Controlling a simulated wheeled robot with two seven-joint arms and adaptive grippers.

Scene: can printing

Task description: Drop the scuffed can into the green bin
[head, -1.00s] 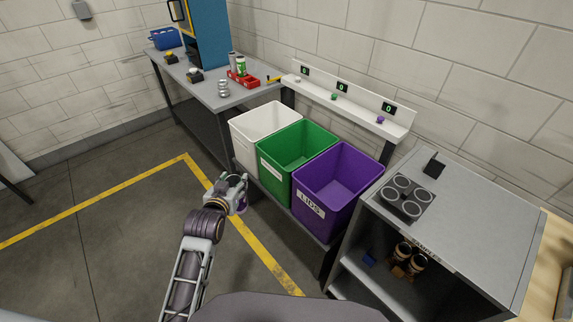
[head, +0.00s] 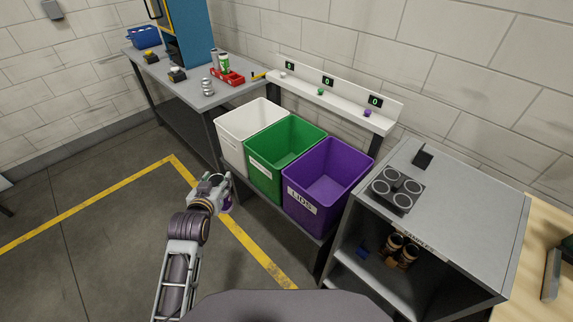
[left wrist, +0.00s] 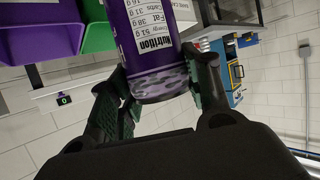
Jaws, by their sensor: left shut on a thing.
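The can, purple with a white nutrition label, shows in the left wrist view (left wrist: 150,40), with grey scuff-like patches round its end. My left gripper (left wrist: 160,85) is shut on it, a finger on each side. In the head view my left gripper (head: 215,190) is in front of and to the left of the bins, lower than their rims; the can is only a small purple bit there. The green bin (head: 262,178) stands between the white and purple bins and looks empty. My right gripper is not in view.
The white bin (head: 232,150) and the purple bin (head: 308,208) marked LIDS flank the green one on a low stand. A grey table (head: 190,98) with cans and a red tray (head: 232,79) is behind left. A grey cabinet (head: 455,200) stands at right.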

